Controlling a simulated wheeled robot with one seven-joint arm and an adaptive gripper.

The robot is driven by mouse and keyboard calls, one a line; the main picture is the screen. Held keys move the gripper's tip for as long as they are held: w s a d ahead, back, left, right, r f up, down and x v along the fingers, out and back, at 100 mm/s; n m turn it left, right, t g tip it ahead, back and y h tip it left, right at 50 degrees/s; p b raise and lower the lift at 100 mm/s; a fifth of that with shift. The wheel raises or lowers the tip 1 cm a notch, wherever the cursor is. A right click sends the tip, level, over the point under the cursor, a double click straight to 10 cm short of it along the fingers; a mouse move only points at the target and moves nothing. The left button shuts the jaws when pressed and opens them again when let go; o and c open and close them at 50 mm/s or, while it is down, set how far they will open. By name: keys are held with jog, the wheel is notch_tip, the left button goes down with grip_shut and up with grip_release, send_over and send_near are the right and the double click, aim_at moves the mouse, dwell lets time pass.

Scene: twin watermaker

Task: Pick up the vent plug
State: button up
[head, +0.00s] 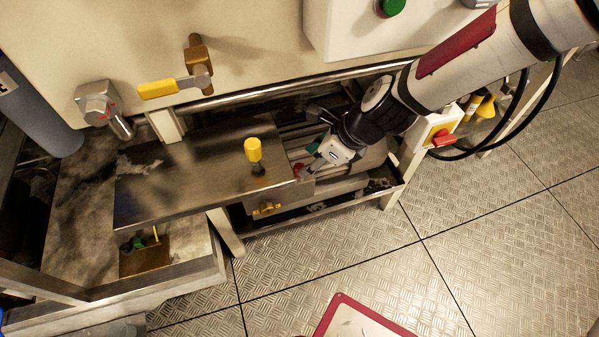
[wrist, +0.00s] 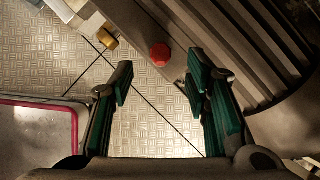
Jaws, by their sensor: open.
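A small red round piece, which I take to be the vent plug (head: 299,170), sits at the near left end of the ribbed grey machine under the bench. It also shows in the wrist view (wrist: 160,54) as a red disc, ahead of the fingertips and between their lines. My gripper (head: 309,160) is open and empty, close to the red piece. In the wrist view my gripper (wrist: 160,84) has its green-padded fingers spread wide, with floor showing between them. I cannot tell the exact gap to the red piece.
A metal plate (head: 180,180) with a yellow-capped fitting (head: 253,150) lies just left of my gripper. A brass fitting (head: 267,208) sits below. The cream panel (head: 260,40) and its rail stand above. A red-handled switch box (head: 437,133) is at the right.

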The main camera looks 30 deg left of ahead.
jog(key=shift+b+x, duration=1.45)
jog(key=shift+x, duration=1.35)
jog(key=shift+w, duration=0.1)
jog(key=shift+c, duration=0.5)
jog(key=c, duration=0.8)
